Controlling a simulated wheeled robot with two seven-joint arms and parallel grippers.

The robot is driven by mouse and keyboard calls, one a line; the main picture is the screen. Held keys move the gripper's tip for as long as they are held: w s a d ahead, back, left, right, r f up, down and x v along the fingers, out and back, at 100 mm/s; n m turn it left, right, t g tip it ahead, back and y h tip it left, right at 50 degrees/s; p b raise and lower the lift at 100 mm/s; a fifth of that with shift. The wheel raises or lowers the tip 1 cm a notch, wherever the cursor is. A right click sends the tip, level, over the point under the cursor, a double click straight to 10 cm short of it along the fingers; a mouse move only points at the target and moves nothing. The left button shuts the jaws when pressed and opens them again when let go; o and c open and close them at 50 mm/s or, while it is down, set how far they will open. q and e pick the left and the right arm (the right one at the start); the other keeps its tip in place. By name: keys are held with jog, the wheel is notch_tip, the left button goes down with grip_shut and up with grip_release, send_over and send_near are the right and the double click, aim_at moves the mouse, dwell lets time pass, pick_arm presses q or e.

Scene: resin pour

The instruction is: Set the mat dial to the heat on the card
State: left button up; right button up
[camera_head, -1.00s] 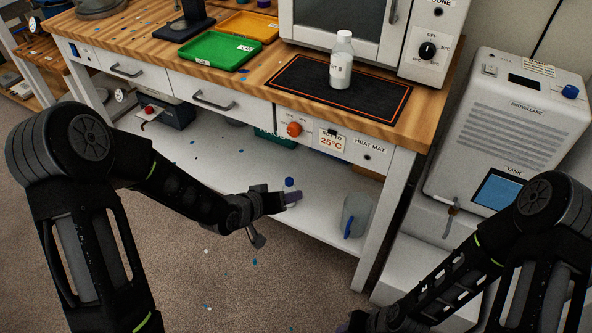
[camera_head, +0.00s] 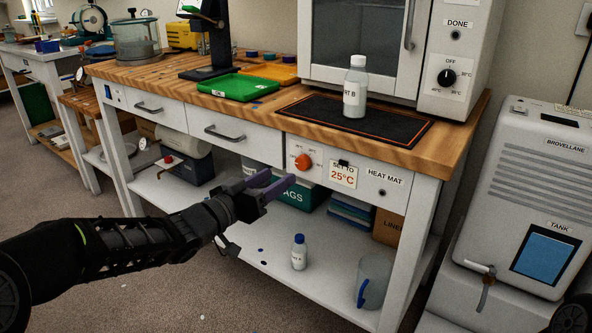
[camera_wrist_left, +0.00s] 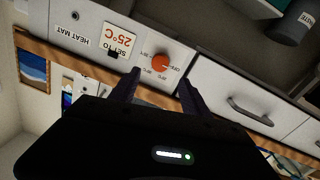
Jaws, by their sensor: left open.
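The orange mat dial (camera_head: 302,162) is on the white front panel under the bench top. It also shows in the left wrist view (camera_wrist_left: 160,63), between the fingertips in the picture. Small marks ring it; its setting is too small to read surely. The card (camera_head: 343,175) right of the dial reads "SET TO 25°C". The heat mat (camera_head: 400,123) lies on the bench above, with a white "Part B" bottle (camera_head: 355,88) on it. My left gripper (camera_head: 273,183) is open and empty, in front of the panel, left of and below the dial. My right gripper is out of view.
A drawer handle (camera_head: 223,133) sticks out left of the dial. On the lower shelf (camera_head: 325,290) stand a blue-capped bottle (camera_head: 299,254) and a grey jug (camera_head: 373,282). A cabinet with another dial (camera_head: 447,77) stands on the bench.

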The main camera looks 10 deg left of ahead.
aim_at(300, 164)
pick_arm(q)
jog(key=b+x, duration=0.2)
jog(key=x, duration=0.5)
jog(key=shift+w+f, duration=0.1)
jog(key=shift+f, duration=0.05)
jog(key=shift+w+d, duration=0.15)
jog(key=shift+w, duration=0.15)
jog(key=shift+c, duration=0.4)
grip_shut()
